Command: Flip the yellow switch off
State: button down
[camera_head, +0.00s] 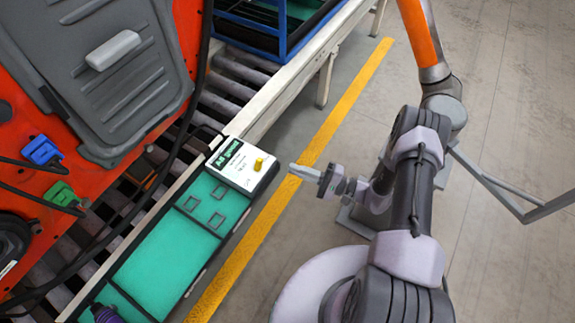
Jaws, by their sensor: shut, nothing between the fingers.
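The yellow switch (258,164) is a small yellow lever on the right side of a white box (236,168). The box has a dark display with green text reading "All good". It sits at the far end of a teal tray. My gripper (294,170) is shut and empty. Its tip points left toward the switch, with a small gap in the picture between them. I cannot tell the exact depth of that gap, or whether the lever stands in its on or off position.
The teal tray (158,262) has a dark frame and lies along a roller conveyor (228,88). An orange machine (178,22) with blue and green plugs stands at left. A blue crate (282,52) is at the top.

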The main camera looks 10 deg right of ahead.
aim_at(272, 162)
jog(key=b+x, duration=0.1)
jog(key=x, duration=0.7)
jog(key=shift+a+b, duration=0.1)
jog(key=shift+b, duration=0.3)
